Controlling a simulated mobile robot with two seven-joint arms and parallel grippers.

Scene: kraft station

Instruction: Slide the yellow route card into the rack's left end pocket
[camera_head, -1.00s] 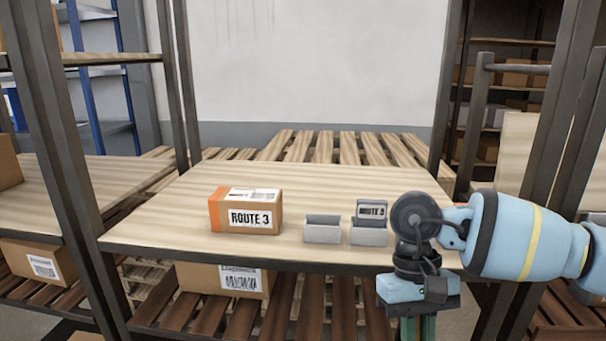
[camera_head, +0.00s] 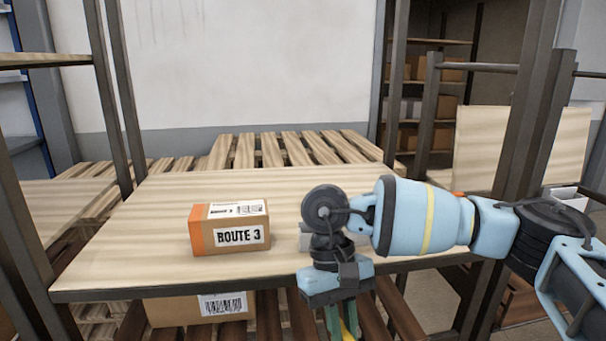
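My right gripper (camera_head: 342,326) points down in front of the table's front edge, and its fingertips are cut off by the bottom of the picture. A narrow yellow strip (camera_head: 349,331), which appears to be the yellow route card, shows between its fingers. The grey rack (camera_head: 305,238) stands on the table behind my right wrist. Only slivers of it show, so its pockets and the card in it are hidden now. My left gripper is out of view.
An orange and brown carton (camera_head: 229,228) labelled ROUTE 3 sits on the wooden table (camera_head: 150,225), left of the rack. Dark uprights (camera_head: 395,85) frame the table. A labelled box (camera_head: 185,312) is below it. The table's left part is clear.

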